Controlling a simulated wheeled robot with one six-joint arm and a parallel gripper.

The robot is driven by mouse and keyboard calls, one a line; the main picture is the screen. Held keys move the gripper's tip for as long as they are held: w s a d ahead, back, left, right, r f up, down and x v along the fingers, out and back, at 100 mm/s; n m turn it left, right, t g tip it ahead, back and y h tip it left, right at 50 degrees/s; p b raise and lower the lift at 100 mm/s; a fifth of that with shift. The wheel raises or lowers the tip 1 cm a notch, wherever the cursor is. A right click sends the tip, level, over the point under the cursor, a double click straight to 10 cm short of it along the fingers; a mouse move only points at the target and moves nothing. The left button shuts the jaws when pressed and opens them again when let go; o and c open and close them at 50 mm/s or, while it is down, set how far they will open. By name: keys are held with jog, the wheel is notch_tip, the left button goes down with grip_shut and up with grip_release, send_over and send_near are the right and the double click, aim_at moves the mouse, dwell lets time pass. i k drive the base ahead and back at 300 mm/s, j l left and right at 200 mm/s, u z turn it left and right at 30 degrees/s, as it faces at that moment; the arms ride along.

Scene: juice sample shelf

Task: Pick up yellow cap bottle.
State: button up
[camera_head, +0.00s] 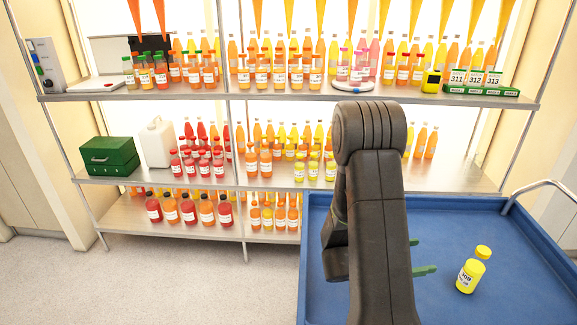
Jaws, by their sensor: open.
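A small yellow bottle with a yellow cap (469,276) and a white label stands on the blue tray at the right. The label's number is hard to read. My gripper (420,256) is over the tray, to the left of the bottle. Its two green fingers point right toward the bottle, open, with clear space between the tips and the bottle. My dark arm hides the rest of the gripper.
The blue tray (545,262) has raised edges and a metal handle (545,187); it is otherwise clear around the bottle. Behind it, metal shelves (215,182) hold many juice bottles, including several small yellow ones (315,172), and a green box (108,156).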

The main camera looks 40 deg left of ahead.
aim_at(299, 163)
jog(key=k+j, duration=0.4)
jog(key=j, duration=0.25)
jog(key=k+j, duration=0.2)
jog(key=i+l+u, duration=0.2)
jog(key=l+u, duration=0.15)
jog(key=i+l+u, duration=0.15)
jog(key=l+u, duration=0.25)
jog(key=i+l+u, duration=0.1)
jog(key=l+u, duration=0.6)
jog(key=l, duration=0.15)
